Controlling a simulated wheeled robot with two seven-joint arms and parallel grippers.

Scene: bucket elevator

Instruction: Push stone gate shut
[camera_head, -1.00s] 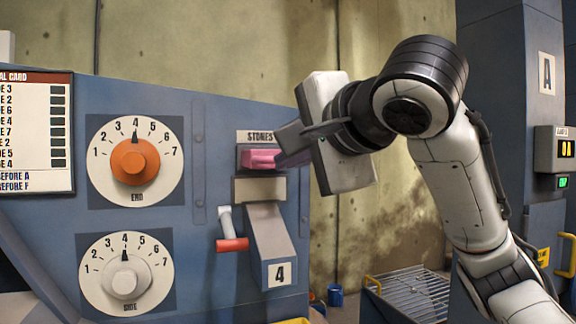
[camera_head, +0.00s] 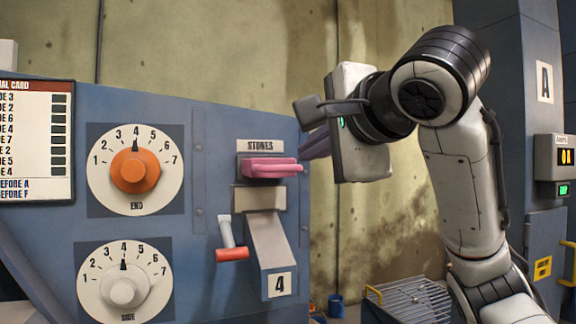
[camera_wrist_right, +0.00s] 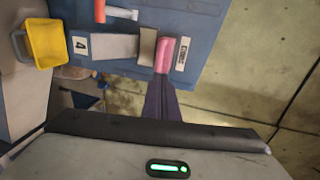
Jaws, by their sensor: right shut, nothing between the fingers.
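The stone gate is a pink slide handle (camera_head: 270,168) under the "STONES" label on the blue panel, above a grey chute. It also shows in the right wrist view as a pink bar (camera_wrist_right: 166,55). My right gripper (camera_head: 304,148) is shut and empty, just right of the pink handle. In the head view a small gap shows between its fingertips and the handle. In the right wrist view the dark fingers (camera_wrist_right: 161,90) point at the handle's lower end; I cannot tell the exact depth gap. My left gripper is not in view.
A red-tipped lever (camera_head: 232,254) juts out left of the chute (camera_head: 275,245). An orange END dial (camera_head: 135,170) and a white SIDE dial (camera_head: 123,292) are at left. A yellow bin (camera_wrist_right: 47,53) sits below the chute. A wire rack (camera_head: 412,300) stands lower right.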

